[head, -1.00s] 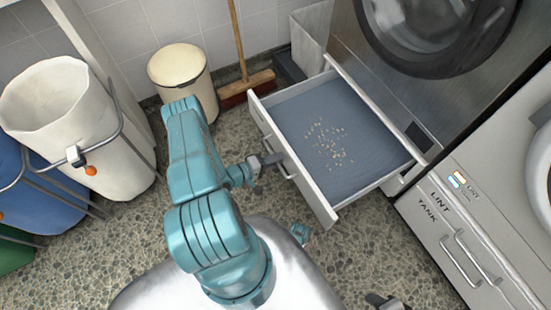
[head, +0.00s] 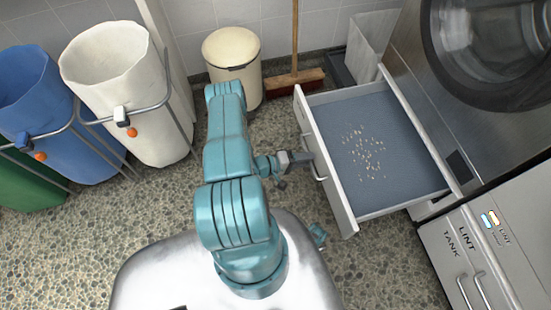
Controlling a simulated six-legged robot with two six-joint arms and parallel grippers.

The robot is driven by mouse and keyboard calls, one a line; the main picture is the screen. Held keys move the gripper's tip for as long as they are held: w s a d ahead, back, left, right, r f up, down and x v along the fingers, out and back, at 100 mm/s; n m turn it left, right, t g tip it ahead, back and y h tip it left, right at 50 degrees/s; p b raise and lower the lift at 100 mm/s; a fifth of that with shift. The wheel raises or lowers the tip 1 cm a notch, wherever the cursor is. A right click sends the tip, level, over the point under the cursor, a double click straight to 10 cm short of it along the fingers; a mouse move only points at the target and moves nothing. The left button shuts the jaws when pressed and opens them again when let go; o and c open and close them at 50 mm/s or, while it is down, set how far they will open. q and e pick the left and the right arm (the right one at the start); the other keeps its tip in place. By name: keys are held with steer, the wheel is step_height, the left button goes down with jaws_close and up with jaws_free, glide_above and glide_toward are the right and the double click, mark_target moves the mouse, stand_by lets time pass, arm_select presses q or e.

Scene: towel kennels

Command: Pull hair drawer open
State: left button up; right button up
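The hair drawer (head: 410,195) stands pulled out from under the steel machine, with a blue-grey floor inside and small pale crumbs scattered on it. Its pale front panel (head: 333,190) faces my body and carries a bar handle (head: 318,170). My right gripper is not in view.
The steel machine with a round door (head: 490,50) stands behind the drawer. A cream bin (head: 232,58) and a broom (head: 294,80) stand by the wall. White (head: 130,95) and blue (head: 45,115) bags hang in racks at left. Speckled floor is clear at left front.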

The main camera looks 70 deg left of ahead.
arm_select(q)
steer(key=p+v, duration=0.2)
steer(key=v, duration=1.3)
steer(key=shift+w+a, duration=0.1)
steer(key=shift+w, duration=0.05)
